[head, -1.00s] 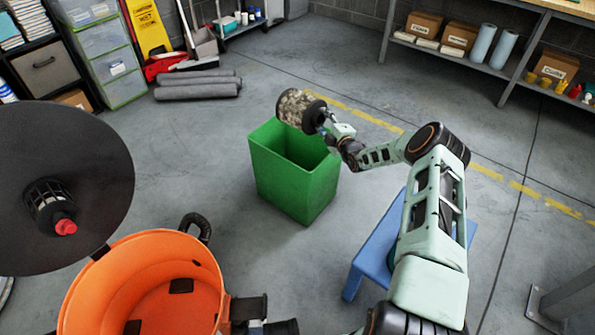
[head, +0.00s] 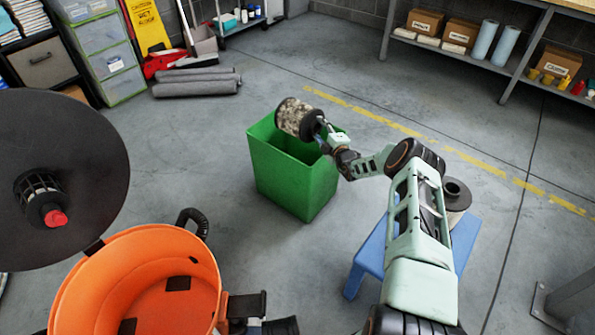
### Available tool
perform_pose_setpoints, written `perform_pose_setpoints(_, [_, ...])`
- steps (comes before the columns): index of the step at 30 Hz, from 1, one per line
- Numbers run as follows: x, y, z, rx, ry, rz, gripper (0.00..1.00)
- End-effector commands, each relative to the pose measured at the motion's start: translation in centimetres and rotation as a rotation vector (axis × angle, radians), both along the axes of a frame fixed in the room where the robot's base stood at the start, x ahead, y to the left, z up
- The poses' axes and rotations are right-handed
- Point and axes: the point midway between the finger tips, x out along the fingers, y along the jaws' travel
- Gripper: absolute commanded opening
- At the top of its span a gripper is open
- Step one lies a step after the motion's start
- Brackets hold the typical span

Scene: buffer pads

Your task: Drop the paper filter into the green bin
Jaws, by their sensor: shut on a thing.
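The paper filter (head: 296,118) is a dirty, mottled cylinder with a dark end ring. My gripper (head: 320,126) is shut on it at its right end and holds it tilted above the green bin (head: 295,182). The filter is over the bin's far rim and opening in the head view. The bin stands upright on the floor, and its visible inside looks empty, though its bottom is hidden. The fingertips are small and partly hidden by the filter.
An orange drum (head: 150,285) stands open at the lower left, with a black round lid piece (head: 85,150) beside it. A blue stool (head: 372,250) under my arm bears a grey cylinder (head: 457,196). Grey rolls (head: 197,82) lie behind. Floor around the bin is clear.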

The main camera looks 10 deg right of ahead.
Motion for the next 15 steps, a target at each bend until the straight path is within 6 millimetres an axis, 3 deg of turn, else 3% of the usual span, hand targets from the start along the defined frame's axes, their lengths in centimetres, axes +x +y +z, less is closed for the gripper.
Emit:
perform_pose_setpoints(7, [0.1,-0.02,0.15,0.001,-0.005,-0.001,0.0])
perform_pose_setpoints(8, [0.1,-0.02,0.15,0.001,-0.005,-0.001,0.48])
perform_pose_setpoints(13, [0.07,-0.03,0.11,0.001,-0.004,-0.001,0.67])
perform_pose_setpoints(15, [0.06,-0.03,0.07,0.001,-0.003,-0.001,0.67])
